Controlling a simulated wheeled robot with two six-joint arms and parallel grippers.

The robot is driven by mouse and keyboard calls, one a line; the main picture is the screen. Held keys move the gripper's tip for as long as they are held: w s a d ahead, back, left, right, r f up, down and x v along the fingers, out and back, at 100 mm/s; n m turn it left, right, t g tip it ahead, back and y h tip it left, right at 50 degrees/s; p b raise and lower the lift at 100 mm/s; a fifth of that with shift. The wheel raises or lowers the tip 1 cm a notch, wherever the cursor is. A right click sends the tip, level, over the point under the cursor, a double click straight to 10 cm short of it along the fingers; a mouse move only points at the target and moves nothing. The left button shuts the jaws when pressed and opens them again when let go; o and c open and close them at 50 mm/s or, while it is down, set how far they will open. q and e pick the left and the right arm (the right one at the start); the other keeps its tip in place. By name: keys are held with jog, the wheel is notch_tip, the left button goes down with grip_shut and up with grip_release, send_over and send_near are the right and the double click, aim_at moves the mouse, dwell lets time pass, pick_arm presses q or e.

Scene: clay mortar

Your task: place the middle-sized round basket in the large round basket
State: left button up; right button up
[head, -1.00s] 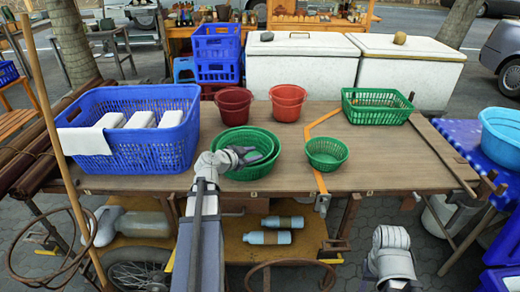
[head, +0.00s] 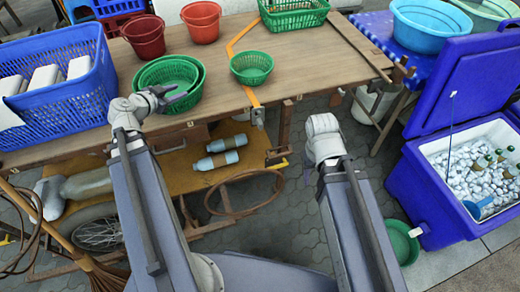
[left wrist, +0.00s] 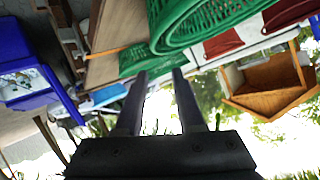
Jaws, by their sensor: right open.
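The middle-sized green round basket (head: 166,72) sits inside the large green round basket (head: 187,99), near the table's front edge. Their rims look close together, the inner one slightly off-centre. The small green round basket (head: 251,67) stands apart to the right. My left gripper (head: 172,96) is at the front of the nested baskets and hides part of them. In the left wrist view its fingers (left wrist: 159,76) are apart with nothing clearly between them, close to a green basket (left wrist: 212,22). My right gripper (head: 322,124) is open in front of the table, empty, its fingers hard to make out.
A blue crate (head: 60,112) with white blocks stands at the table's left. Two red pots (head: 144,36) and a green rectangular basket (head: 290,18) are at the back. A blue cooler (head: 436,190) stands at right. The tabletop (head: 318,80) right of the small basket is clear.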

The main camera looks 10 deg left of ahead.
pick_arm(q)
jog(key=s+d+f+g+h, duration=0.1)
jog(key=d+f+g, duration=0.25)
jog(key=d, duration=0.75)
jog(key=d+f+g+h, duration=0.2)
jog(key=d+f+g, duration=0.15)
jog(key=d, duration=0.75)
jog(key=s+d+f+n+g+y, duration=0.1)
jog(key=s+d+f+g+y, duration=0.1)
jog(key=s+d, duration=0.4)
jog(key=s+d+f+n+g+y, duration=0.1)
jog(key=s+d+f+g+y, duration=0.2)
jog(key=s+d, duration=0.4)
jog(key=shift+d+g+y, duration=0.35)
jog(key=shift+g+y, duration=0.15)
jog(key=shift+y, duration=0.3)
